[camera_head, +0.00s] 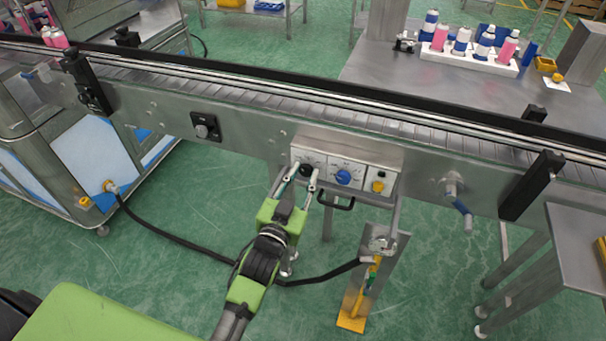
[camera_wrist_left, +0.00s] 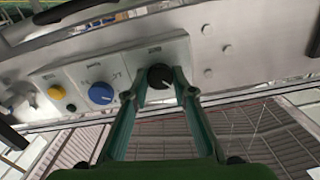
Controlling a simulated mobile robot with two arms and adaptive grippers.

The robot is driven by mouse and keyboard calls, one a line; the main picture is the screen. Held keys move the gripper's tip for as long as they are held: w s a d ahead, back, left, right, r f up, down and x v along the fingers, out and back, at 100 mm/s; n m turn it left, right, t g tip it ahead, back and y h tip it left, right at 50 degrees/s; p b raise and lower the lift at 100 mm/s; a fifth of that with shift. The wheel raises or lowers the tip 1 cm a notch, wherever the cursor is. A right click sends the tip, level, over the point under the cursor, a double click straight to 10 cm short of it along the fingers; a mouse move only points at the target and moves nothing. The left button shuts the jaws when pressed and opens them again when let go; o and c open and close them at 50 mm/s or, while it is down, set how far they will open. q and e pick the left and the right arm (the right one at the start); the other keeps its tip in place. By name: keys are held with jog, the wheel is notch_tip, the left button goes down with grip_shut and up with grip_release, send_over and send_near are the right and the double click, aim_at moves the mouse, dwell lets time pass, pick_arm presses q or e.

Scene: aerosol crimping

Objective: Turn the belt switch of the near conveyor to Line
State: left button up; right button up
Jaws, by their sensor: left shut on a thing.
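The near conveyor (camera_head: 240,95) runs across the view with a control box (camera_head: 365,161) on its front side. A black knob (camera_head: 306,168) sits at the box's left end; I take it to be the belt switch, but its label is too small to read. My left gripper (camera_head: 308,174) is shut on this black knob. In the left wrist view the knob (camera_wrist_left: 160,76) sits between the two fingertips, with its pale pointer line tilted. A blue knob (camera_head: 343,177) and a yellow button (camera_head: 377,186) are beside it on the box. My right gripper is not in view.
A separate black switch (camera_head: 206,127) is on the conveyor side to the left. A black handle (camera_head: 337,203) juts out below the box. A blue-handled valve (camera_head: 462,207) hangs at the right. Spray cans in a white rack (camera_head: 470,58) stand on the table behind.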

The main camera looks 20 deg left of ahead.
pick_arm(q)
jog(key=m+p, duration=0.1)
jog(key=m, duration=0.3)
jog(key=shift+r, duration=0.1)
jog(key=shift+m+p, duration=0.45)
jog(key=shift+m, duration=1.65)
jog(key=o, duration=1.1)
jog(key=s, duration=1.2)
jog(key=shift+a, duration=0.15)
